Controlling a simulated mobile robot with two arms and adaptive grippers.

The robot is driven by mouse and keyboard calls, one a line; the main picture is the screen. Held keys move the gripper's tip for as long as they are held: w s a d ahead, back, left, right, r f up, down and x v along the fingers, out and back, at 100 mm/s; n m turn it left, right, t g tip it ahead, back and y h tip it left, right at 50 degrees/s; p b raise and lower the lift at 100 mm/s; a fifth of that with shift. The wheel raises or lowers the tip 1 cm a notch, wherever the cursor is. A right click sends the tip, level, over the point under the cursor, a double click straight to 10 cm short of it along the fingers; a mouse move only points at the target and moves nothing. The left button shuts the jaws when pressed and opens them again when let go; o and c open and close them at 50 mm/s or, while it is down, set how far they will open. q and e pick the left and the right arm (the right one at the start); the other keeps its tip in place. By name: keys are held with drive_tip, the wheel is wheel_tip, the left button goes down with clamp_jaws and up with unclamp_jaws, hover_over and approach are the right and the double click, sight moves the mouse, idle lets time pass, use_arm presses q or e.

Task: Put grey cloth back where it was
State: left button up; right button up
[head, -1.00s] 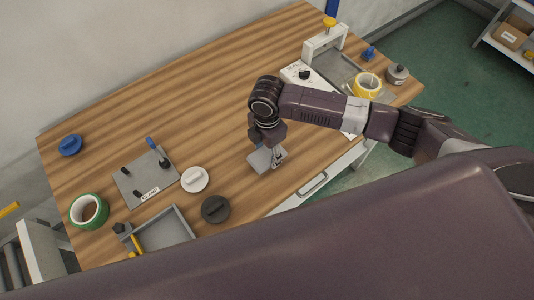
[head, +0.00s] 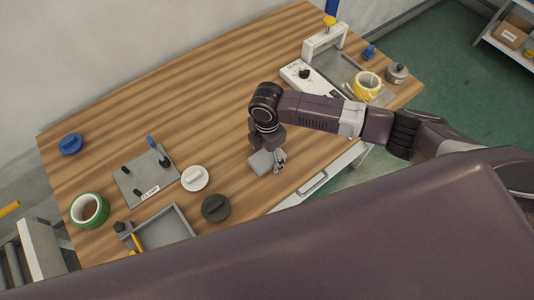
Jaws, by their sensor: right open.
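The grey cloth (head: 261,163), a small folded square, lies on the wooden table near its front edge, right of the dark grey disc. My right gripper (head: 280,161) is open at the right side of the cloth. It partly covers the cloth's right edge, and I cannot tell whether it touches it. My left gripper is not in view.
A white disc (head: 195,178), a dark disc (head: 215,208), a pegged grey plate (head: 130,184), a grey tray (head: 178,224) and green tape (head: 89,210) are at left. A white machine (head: 300,76) and yellow tape (head: 366,85) are at right. The table's middle back is clear.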

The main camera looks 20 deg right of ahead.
sight(267, 158)
wheel_tip(267, 158, up, 12)
drive_tip(key=b, duration=0.2)
drive_tip(key=shift+r, duration=0.15)
idle(0.5)
